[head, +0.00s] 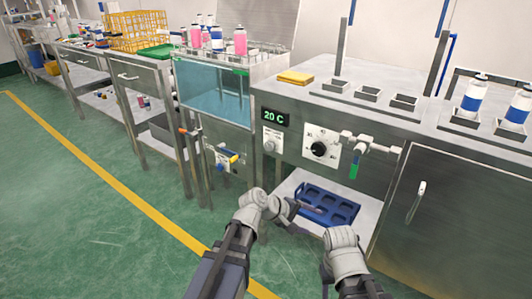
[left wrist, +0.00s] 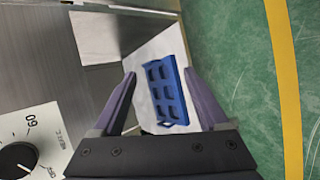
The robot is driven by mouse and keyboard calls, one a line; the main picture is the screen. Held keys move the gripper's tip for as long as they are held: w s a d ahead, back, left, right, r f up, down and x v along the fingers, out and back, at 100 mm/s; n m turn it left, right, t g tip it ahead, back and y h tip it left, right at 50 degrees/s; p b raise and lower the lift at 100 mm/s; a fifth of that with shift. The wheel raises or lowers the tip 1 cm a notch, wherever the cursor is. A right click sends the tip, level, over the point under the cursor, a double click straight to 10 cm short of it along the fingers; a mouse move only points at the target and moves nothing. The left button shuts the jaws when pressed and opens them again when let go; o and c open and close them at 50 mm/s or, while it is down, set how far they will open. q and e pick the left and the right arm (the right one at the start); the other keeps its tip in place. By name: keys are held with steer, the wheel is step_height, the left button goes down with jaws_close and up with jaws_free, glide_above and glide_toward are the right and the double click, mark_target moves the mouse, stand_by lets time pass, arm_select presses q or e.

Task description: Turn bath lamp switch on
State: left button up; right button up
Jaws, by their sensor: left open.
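A white plate with a small round knob (head: 271,141), which may be the bath lamp switch, is on the steel front panel below the green "20 C" display (head: 275,118). Its label is too small to read, and I cannot tell its setting. My left gripper (head: 308,220) is below and to the right of it, apart from the panel. In the left wrist view, its two fingers (left wrist: 159,76) are spread with nothing between them. My right arm's wrist (head: 342,240) shows lower right; its fingers are not clear.
A black dial (head: 318,149) on a white plate, also in the left wrist view (left wrist: 17,160), and a green-handled valve (head: 354,165) are right of the knob. A blue rack (head: 326,203) lies on the lower shelf. The water bath (head: 212,92) is left. Green floor is open at left.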

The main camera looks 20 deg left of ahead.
arm_select(q)
steer(key=w+a+r+n+t+b, duration=0.1)
steer(key=w+a+r+n+t, duration=0.5)
steer(key=w+a+n, duration=0.25)
steer(key=n+t+y+b, duration=0.15)
steer(key=n+t, duration=0.35)
steer(key=n, duration=0.5)
glide_toward(269, 147)
steer(key=w, duration=0.1)
steer(key=shift+m+y, duration=0.25)
steer(key=shift+p+x, duration=0.3)
steer(key=shift+x, duration=3.75)
steer(key=shift+s+d+r, duration=0.1)
steer(key=shift+d, duration=0.1)
jaws_close()
